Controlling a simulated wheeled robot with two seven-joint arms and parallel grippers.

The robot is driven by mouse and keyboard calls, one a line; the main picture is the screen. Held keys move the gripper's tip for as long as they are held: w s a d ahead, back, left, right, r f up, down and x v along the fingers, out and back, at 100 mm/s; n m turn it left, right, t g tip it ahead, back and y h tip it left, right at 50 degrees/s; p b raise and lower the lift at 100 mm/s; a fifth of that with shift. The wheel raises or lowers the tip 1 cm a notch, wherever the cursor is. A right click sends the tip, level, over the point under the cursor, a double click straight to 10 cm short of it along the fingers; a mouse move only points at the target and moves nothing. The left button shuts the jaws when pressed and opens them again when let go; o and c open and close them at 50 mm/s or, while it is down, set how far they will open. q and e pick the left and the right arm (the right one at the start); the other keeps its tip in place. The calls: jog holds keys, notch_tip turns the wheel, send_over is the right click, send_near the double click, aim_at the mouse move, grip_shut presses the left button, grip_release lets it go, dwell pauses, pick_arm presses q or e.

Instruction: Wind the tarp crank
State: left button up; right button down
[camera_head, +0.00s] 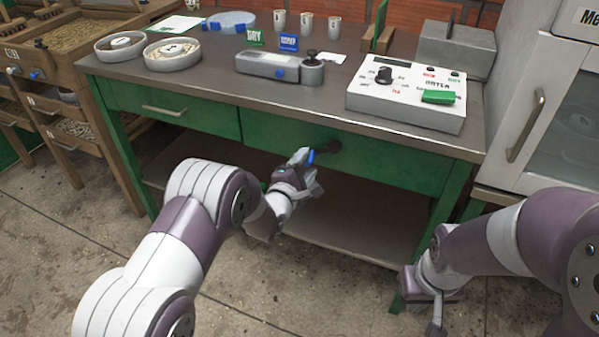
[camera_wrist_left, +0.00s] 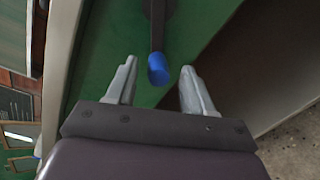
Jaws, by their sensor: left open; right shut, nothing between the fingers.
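The crank has a dark arm and hub (camera_head: 332,146) on the green front of the workbench, with a blue handle (camera_head: 310,156) at its end. In the left wrist view the dark crank arm (camera_wrist_left: 157,25) comes down from the top and the blue handle (camera_wrist_left: 157,70) lies between the fingertips. My left gripper (camera_head: 309,171) is open at the handle, with visible gaps on both sides of it. My right gripper (camera_head: 437,322) is shut and empty, low at the right, away from the crank. No tarp can be made out.
The workbench top (camera_head: 300,90) carries a white control box (camera_head: 408,93), a grey device (camera_head: 268,66) and round trays (camera_head: 172,54). A white cabinet (camera_head: 535,110) stands at the right and wooden racks (camera_head: 75,45) at the left. The lower shelf (camera_head: 350,225) looks empty.

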pick_arm(q)
jog(key=p+v, duration=0.2)
jog(key=v, duration=1)
